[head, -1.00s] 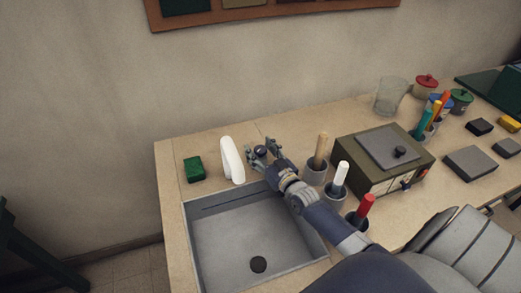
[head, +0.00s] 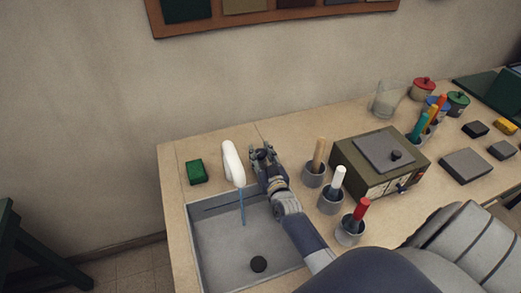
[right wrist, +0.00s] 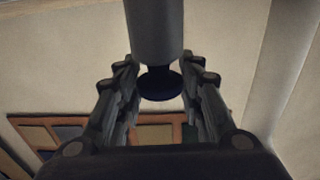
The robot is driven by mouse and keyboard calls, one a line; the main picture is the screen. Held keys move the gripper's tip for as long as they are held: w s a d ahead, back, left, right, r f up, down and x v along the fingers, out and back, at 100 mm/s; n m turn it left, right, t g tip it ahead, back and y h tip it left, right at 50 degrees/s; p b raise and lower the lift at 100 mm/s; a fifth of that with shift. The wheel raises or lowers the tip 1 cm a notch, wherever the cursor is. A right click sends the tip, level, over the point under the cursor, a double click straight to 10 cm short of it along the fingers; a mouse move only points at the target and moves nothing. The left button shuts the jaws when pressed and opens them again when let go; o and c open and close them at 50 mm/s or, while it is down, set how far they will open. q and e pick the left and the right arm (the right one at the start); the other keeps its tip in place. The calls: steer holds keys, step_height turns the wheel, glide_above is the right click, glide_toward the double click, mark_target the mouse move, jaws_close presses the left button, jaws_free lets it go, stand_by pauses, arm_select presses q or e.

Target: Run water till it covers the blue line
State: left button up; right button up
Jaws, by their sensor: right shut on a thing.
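The grey sink basin (head: 215,245) is set into the counter, with a dark round plug or drain (head: 258,264) in its floor. A thin dark line (head: 222,207), perhaps the blue line, runs along its back wall. A white spout (head: 232,163) stands behind the basin, and a thin blue stream of water (head: 242,207) falls from it. No pooled water is discernible. My right gripper (head: 263,153) is shut on the tap knob beside the spout. In the right wrist view the dark knob (right wrist: 160,83) sits between the fingers. My left gripper is out of view.
A green sponge (head: 197,172) lies left of the spout. Grey pots with wooden, white and red handles (head: 362,208) stand close right of my forearm. An olive box (head: 365,175), a glass jar (head: 387,103) and small blocks stand further right.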

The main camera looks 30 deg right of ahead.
steer(key=shift+r+m+g+h+p, duration=0.3)
steer(key=shift+m+h, duration=0.3)
steer(key=shift+h, duration=0.3)
steer(key=shift+f, duration=0.1)
steer(key=o, duration=1.1)
steer(key=shift+f, duration=0.1)
steer(key=v, duration=1.2)
